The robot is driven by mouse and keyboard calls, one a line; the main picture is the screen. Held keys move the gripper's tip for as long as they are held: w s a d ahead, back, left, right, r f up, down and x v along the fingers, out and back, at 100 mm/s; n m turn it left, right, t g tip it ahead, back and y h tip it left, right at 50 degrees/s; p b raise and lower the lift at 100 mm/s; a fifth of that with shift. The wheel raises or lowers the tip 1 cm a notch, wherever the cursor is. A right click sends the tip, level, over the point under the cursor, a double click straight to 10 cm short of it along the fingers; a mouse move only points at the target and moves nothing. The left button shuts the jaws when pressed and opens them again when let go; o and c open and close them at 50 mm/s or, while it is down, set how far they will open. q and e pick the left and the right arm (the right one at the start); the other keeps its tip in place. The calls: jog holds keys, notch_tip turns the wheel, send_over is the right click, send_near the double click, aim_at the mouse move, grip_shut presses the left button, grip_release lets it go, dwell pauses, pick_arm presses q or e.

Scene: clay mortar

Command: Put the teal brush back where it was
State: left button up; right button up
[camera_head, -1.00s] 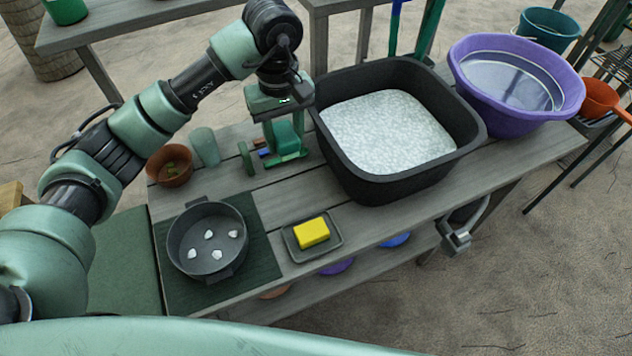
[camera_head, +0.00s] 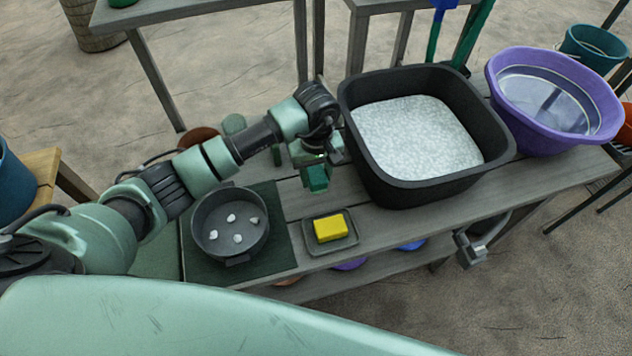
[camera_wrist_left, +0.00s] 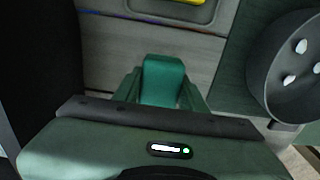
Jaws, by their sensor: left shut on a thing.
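My left gripper (camera_head: 315,168) is shut on the teal brush (camera_head: 317,180), just left of the black tub and behind the yellow sponge. In the left wrist view the brush (camera_wrist_left: 163,80) shows as a teal block between the two green fingers. Its lower part is hidden, and I cannot tell whether it touches the bench. The grey wooden bench (camera_head: 385,222) lies below. My right gripper is not in view.
The black tub (camera_head: 372,180) of white grains stands close on the right, with a purple basin (camera_head: 545,140) beyond. A yellow sponge (camera_head: 331,228) lies on a grey dish in front. A dark pan (camera_head: 205,240) with white pieces sits on a green mat. My arm partly hides a terracotta pot (camera_head: 200,134).

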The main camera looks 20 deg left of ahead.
pick_arm(q)
notch_tip(320, 180, down, 4)
jog(key=shift+s+r, duration=0.1)
jog(key=shift+r, duration=0.1)
jog(key=shift+f, duration=0.1)
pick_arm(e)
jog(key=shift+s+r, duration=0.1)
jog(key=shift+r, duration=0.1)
pick_arm(q)
jog(key=shift+f, duration=0.15)
jog(key=o, duration=1)
jog(key=shift+c, duration=0.2)
jog(key=o, duration=0.3)
jog(key=shift+o, duration=0.2)
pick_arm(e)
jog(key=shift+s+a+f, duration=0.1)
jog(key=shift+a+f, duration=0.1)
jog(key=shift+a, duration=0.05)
